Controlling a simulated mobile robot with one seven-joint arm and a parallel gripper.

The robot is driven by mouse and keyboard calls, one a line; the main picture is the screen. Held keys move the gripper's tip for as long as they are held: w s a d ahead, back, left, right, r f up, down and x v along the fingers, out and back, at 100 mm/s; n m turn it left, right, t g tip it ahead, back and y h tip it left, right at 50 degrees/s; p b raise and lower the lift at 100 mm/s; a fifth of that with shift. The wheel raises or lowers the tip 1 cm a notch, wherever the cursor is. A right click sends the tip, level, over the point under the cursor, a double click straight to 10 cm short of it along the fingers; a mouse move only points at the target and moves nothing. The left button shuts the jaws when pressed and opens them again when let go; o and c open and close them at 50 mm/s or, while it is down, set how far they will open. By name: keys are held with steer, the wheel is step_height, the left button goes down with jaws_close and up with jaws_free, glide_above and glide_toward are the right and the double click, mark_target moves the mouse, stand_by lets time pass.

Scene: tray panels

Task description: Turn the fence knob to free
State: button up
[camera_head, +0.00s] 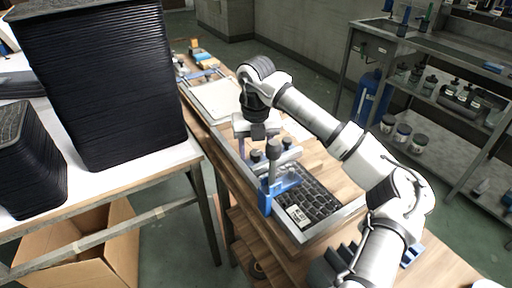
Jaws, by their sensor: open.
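A blue fence (282,187) stands across a metal-framed tray holding a black gridded panel (318,204). A grey round-topped knob (273,149) stands upright on the fence's near-left end; which setting it is turned to cannot be read. Smaller grey knob-like parts sit just behind it. My gripper (258,133) points down just behind and above the knob, apart from it as far as I can see. It is open and seems empty. Its fingertips are small and partly merged with the grey parts below.
A pale flat panel (217,100) lies farther back on the wooden bench. Tall black tray stacks (105,85) stand on a white table (150,165) at left, across a narrow gap. A metal shelf (455,115) with jars stands at right. My arm reaches over the bench's right side.

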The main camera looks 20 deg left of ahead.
steer(key=shift+c, duration=0.2)
steer(key=c, duration=0.9)
steer(key=shift+n, duration=0.3)
steer(key=n+b, duration=0.2)
steer(key=shift+f+n, duration=0.1)
steer(key=shift+n, duration=0.2)
steer(key=n+b, duration=0.1)
steer(key=n, duration=0.9)
steer(key=shift+n, duration=2.3)
